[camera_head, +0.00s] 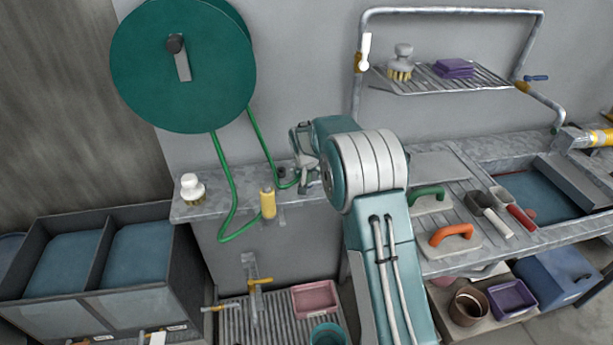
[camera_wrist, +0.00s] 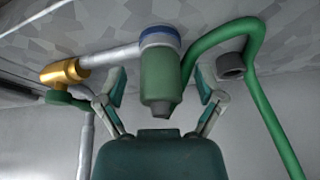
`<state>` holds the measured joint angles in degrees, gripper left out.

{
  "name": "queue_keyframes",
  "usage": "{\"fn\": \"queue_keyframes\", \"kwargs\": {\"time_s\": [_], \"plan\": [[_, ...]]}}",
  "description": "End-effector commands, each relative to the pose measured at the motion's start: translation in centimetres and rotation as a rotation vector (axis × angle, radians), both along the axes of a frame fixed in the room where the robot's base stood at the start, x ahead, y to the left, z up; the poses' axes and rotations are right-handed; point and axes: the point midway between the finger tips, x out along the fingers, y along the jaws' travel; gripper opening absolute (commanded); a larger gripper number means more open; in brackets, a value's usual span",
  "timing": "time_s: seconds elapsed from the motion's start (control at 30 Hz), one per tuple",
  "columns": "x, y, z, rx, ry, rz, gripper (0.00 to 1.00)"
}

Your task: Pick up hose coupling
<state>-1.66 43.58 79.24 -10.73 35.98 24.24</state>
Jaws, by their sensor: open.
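In the wrist view, a green cylindrical fitting (camera_wrist: 160,76) with a blue band and a dark tip lies between my open fingers. It looks like the hose coupling, but I cannot tell for certain. My gripper (camera_wrist: 161,84) has one finger on each side of it, with visible gaps. A green hose (camera_wrist: 262,112) loops at right, beside a dark grey round end (camera_wrist: 230,66). In the head view, my gripper (camera_head: 306,176) is at the counter's back, left of my arm's large joint. The green hose (camera_head: 224,170) hangs from the reel towards that spot; the fitting is hidden there.
A green hose reel (camera_head: 182,65) is on the wall. A yellow fitting (camera_head: 267,203) is at the counter edge, and a white-topped brush (camera_head: 192,187) stands at left. In the wrist view, a brass fitting (camera_wrist: 65,72) and pale pipe sit close to my left finger.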

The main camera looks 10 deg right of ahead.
Motion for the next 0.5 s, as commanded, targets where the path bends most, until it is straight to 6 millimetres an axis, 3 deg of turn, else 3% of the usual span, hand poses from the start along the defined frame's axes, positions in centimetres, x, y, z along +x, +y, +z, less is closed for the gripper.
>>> {"fn": "queue_keyframes", "kwargs": {"time_s": [0.17,0.27,0.37,0.4,0.5], "plan": [[0.02,0.12,0.03,-0.001,-0.001,0.001,0.87],[0.01,0.12,0.02,-0.001,-0.001,0.001,0.51],[0.01,0.12,0.01,0.000,0.000,0.001,0.07],[0.00,0.13,0.00,0.000,0.000,0.001,0.00],[0.00,0.13,-0.05,-0.001,0.001,0.001,0.00]]}}
